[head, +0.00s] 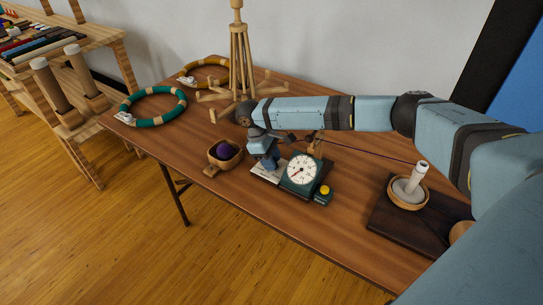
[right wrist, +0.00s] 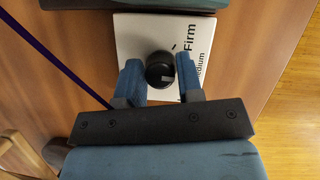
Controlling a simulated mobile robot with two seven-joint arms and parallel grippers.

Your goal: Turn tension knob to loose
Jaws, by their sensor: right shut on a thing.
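The black tension knob (right wrist: 160,68) sits on a white label plate (right wrist: 128,35) in the right wrist view. "Firm" and part of "medium" can be read on the plate; a loose label is not visible. A short dark tick shows by the knob's upper right edge. My right gripper (right wrist: 160,82) has its two blue fingers on either side of the knob and is shut on it. In the head view my right gripper (head: 268,163) points down over the plate, left of the round white dial (head: 302,169), and hides the knob. My left gripper is not in view.
A wooden bowl (head: 210,168) with purple yarn (head: 223,151) stands close left of the gripper. A dark strand runs right, towards a white spool (head: 418,177) on a dark board (head: 385,215). A wooden yarn stand (head: 241,70) and hoops (head: 153,119) are behind. The table's front is clear.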

